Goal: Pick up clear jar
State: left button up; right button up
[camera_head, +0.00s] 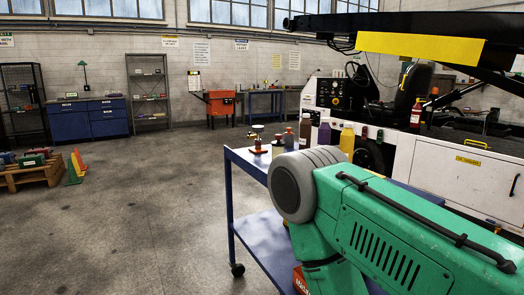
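A blue cart (236,157) stands in front of me, with several bottles and jars on its top near the far edge. A small pale jar (278,149) is among them and may be the clear jar, but it is too small to be sure. Beside it are a greyish bottle (289,140), a brown bottle (305,131), a purple bottle (324,136) and a yellow bottle (347,140). A small red-based item (258,146) is at the left. A large green and grey arm link covers much of the cart. Neither of my grippers is in view.
A white belt loader (463,176) with a raised dark boom stands behind the cart at right. A red bottle (416,114) is on it. A wooden pallet (40,176) with cases and colored cones are far left. The concrete floor left of the cart is clear.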

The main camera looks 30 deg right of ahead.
aim_at(277, 146)
jog(key=i, duration=1.85)
jog(key=i+z, duration=0.25)
jog(key=i, duration=0.2)
jog(key=i+j+z, duration=0.25)
jog(key=i, duration=0.25)
jog(key=i+j+z, duration=0.25)
jog(key=i, duration=0.2)
